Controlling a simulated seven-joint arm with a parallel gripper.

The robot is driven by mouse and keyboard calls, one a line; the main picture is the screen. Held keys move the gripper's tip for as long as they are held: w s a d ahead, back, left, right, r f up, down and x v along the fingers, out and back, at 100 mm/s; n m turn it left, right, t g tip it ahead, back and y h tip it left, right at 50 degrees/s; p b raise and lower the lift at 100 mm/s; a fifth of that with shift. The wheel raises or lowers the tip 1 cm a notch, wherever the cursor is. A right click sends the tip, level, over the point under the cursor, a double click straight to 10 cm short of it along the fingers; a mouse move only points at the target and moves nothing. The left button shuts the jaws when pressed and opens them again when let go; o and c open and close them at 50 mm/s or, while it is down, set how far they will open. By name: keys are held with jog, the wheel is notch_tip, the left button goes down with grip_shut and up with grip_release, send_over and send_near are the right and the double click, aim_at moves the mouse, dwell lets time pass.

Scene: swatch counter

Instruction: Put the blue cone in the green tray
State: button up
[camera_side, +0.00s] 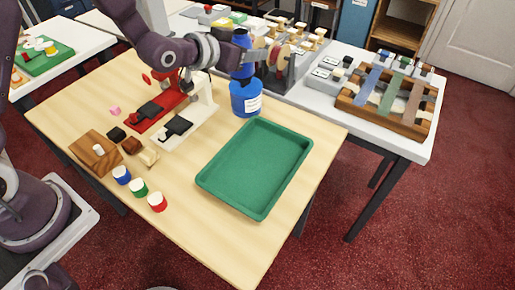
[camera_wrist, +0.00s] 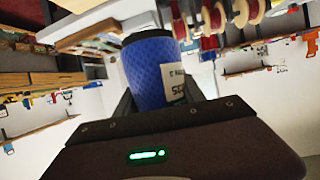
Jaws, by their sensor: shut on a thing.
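The blue cone (camera_side: 243,70) is held up above the far edge of the wooden table, with my gripper (camera_side: 238,56) shut around its middle. In the wrist view the blue cone (camera_wrist: 152,72) fills the space between my fingers, showing a ribbed surface, a pale label and a black end. The green tray (camera_side: 258,165) lies flat and empty on the right part of the table, nearer the side camera than the cone. The fingertips are mostly hidden by the cone.
A second blue labelled thing (camera_side: 240,98) stands directly below the cone; I cannot tell whether they touch. A white table (camera_side: 415,150) with a wooden rack stands behind.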

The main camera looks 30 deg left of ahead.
jog(key=s+d+m+h, duration=0.3)
jog(key=s+d, duration=0.2)
jog(key=d, duration=0.5)
send_over(270, 155)
jog(key=shift+g, duration=0.4)
jog(key=f, duration=2)
jog(key=shift+w+d+f, duration=0.15)
jog(key=shift+w+f, duration=0.05)
jog(key=shift+f, duration=0.2)
jog(key=shift+f, duration=0.1)
jog(key=o, duration=1.5)
jog(key=shift+s+r, duration=0.15)
jog(key=shift+r, duration=0.05)
jog(key=v, duration=0.7)
jog(key=shift+a, duration=0.25)
